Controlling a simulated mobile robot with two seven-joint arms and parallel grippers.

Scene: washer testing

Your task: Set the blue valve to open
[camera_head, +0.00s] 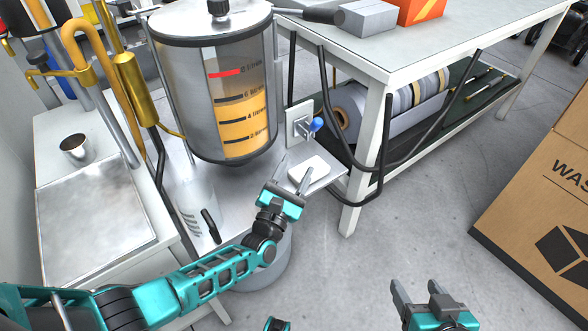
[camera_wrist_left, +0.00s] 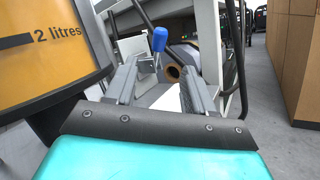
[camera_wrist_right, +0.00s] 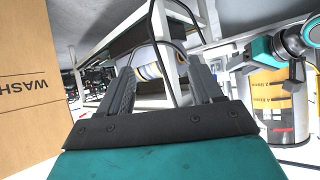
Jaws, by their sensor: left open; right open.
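The blue valve handle (camera_head: 316,125) sits on a small grey fitting in front of a light plate, to the right of the metal tank (camera_head: 180,95). In the left wrist view the blue valve handle (camera_wrist_left: 159,39) points upward, beyond and between the fingers. My left gripper (camera_head: 291,180) is open and empty, below and a little left of the valve and apart from it. It also shows in the left wrist view (camera_wrist_left: 158,85). My right gripper (camera_head: 420,292) is open and empty over the floor at the front right. Its fingers show in the right wrist view (camera_wrist_right: 161,88).
The tank's yellow scale (camera_head: 243,115) has a red mark near the top. A white workbench (camera_head: 450,30) with black cables stands behind right. A cardboard box (camera_head: 540,190) stands at the right. A metal cup (camera_head: 75,147) is on the left counter. The middle floor is clear.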

